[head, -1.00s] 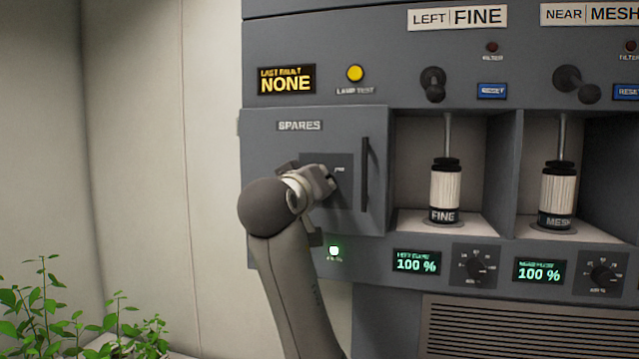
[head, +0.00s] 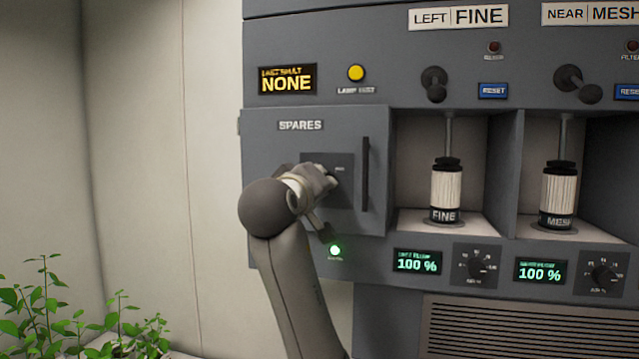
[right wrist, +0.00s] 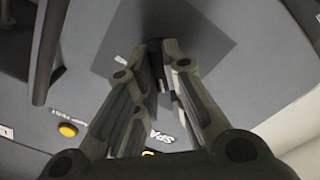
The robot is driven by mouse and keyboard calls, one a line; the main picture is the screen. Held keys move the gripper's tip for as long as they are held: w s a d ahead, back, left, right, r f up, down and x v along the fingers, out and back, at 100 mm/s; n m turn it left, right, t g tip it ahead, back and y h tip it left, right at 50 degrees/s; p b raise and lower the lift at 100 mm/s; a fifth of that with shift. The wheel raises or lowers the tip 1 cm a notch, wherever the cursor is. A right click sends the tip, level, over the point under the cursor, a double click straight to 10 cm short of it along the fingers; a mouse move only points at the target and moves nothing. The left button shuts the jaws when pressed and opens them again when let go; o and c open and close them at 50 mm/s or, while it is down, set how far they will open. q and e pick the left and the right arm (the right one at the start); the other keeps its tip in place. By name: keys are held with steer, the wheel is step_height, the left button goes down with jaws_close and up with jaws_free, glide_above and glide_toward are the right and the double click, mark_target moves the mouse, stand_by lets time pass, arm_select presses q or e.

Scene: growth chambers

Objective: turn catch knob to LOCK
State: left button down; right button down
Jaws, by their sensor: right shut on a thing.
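The SPARES door (head: 270,190) is a grey panel with a dark square plate (head: 343,198) near its middle. My right gripper (head: 331,178) is at this plate and covers most of the catch knob in the head view. In the right wrist view my gripper's fingers (right wrist: 160,52) are closed around the dark catch knob (right wrist: 157,72), in front of the dark plate (right wrist: 205,40). Small lettering shows on the plate above the gripper, too small to read. The knob's pointing direction is hidden. My left gripper is not in view.
A vertical dark handle (head: 365,175) stands out right of the plate, close to my gripper. A lit green lamp (head: 335,250) is below the door. Open bays with a FINE cartridge (head: 446,190) and a MESH cartridge (head: 558,190) are to the right. Green plants (head: 60,320) are lower left.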

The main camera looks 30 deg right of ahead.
steer(key=c, duration=1.5)
jaws_free()
steer(key=v, duration=1.2)
